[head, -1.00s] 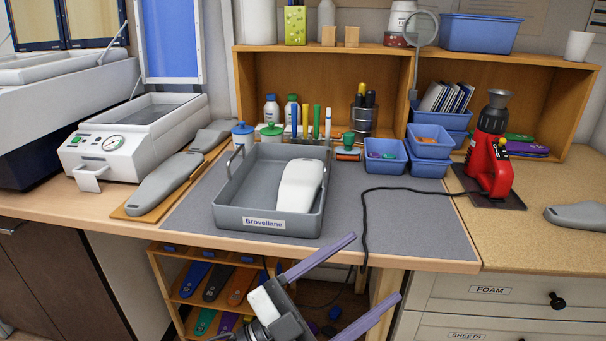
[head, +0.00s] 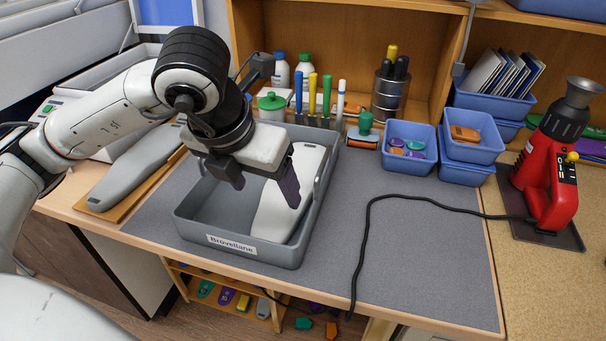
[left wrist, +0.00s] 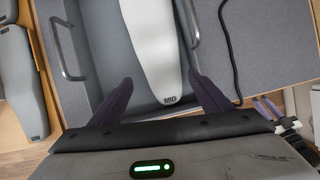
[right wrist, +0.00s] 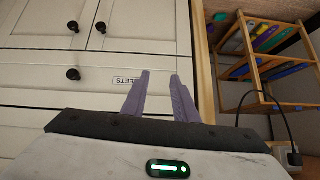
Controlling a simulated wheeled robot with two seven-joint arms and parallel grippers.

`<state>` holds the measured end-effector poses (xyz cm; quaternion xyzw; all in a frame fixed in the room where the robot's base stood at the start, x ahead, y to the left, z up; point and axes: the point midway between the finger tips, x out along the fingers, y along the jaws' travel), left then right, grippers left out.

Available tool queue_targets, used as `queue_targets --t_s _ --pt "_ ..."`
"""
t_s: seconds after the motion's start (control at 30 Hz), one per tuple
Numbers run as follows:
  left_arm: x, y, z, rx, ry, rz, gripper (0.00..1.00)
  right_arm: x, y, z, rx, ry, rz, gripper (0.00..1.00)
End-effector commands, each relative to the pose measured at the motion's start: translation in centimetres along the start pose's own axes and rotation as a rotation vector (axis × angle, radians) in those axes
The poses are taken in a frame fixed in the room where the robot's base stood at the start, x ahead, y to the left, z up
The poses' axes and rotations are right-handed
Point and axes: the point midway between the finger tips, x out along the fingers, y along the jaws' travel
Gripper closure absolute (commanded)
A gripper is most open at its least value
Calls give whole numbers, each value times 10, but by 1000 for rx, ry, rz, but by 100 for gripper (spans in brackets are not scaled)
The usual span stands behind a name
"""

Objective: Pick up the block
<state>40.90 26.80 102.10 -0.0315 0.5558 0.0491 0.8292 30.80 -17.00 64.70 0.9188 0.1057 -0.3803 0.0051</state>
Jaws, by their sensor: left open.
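The block (head: 308,172) is white and shaped like a shoe last. It lies lengthwise in a grey tray (head: 240,245) labelled "Brovellane". In the left wrist view the block (left wrist: 152,45) shows a "MID" mark at its near end. My left gripper (head: 264,188) is open above the tray, and its fingers point down. In the head view it hides part of the block. In the left wrist view the fingertips (left wrist: 162,84) are apart on either side of the block's near end. My right gripper (right wrist: 159,74) is open and empty in front of white drawers, low beside the bench.
A grey last (head: 135,172) lies on a board left of the tray. Bottles and pens stand behind. Blue bins (head: 410,148) and a red machine (head: 548,165) are to the right. A black cable (head: 365,235) crosses the otherwise clear mat right of the tray.

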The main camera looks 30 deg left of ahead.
Motion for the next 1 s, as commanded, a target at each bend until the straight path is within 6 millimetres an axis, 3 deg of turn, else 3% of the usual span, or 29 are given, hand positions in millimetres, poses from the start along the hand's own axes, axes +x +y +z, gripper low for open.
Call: queue_targets --t_s 0.23,0.37,0.63,0.93,1.0 --pt "33 0 -1 1 3 -1 29 -5 -3 19 5 -38 -4 74" --pt "42 -1 0 1 5 -1 29 -7 -4 17 4 -38 -4 74" --pt "80 -2 1 2 5 -2 29 -10 -4 6 2 -26 -4 74" --pt "88 -3 2 3 1 -3 29 -8 -3 1 1 -15 -3 74" --pt "88 -3 2 3 2 -3 37 -9 -3 1 1 -16 -4 74"
